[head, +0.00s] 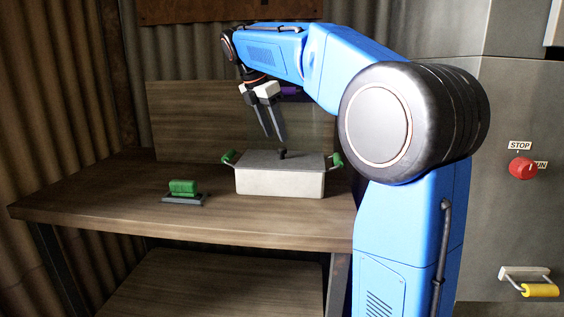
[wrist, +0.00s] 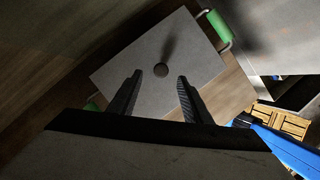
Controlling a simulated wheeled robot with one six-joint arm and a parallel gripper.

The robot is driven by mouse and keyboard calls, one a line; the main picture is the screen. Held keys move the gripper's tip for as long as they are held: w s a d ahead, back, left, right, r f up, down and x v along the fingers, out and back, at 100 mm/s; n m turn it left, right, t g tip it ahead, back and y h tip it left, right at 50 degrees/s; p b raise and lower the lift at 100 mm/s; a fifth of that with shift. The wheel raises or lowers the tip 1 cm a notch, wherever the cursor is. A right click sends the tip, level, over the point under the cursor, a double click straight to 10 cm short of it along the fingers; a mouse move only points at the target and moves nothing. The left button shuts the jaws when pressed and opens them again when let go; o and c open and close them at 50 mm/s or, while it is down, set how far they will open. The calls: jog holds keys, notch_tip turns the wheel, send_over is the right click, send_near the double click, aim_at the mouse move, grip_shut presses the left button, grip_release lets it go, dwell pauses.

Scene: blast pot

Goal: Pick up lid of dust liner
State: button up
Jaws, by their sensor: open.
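A pale rectangular box, the dust liner (head: 279,184), stands on the wooden workbench with a green handle at each end. Its flat grey lid (head: 262,160) lies on top, with a small dark knob (head: 283,154) in the middle. My gripper (head: 275,138) is open and empty above the lid, fingers pointing down. The fingers appear apart from the knob.
A green-handled block (head: 184,190) on a grey base sits on the workbench (head: 110,205), left of the box. A grey cabinet with a red knob (head: 522,167) and a yellow-gripped handle (head: 540,290) stands at right. The bench's left part is clear.

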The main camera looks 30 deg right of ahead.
aim_at(280, 149)
jog(key=shift+x, duration=2.6)
jog(key=shift+s, duration=0.1)
jog(key=shift+c, duration=0.7)
grip_shut()
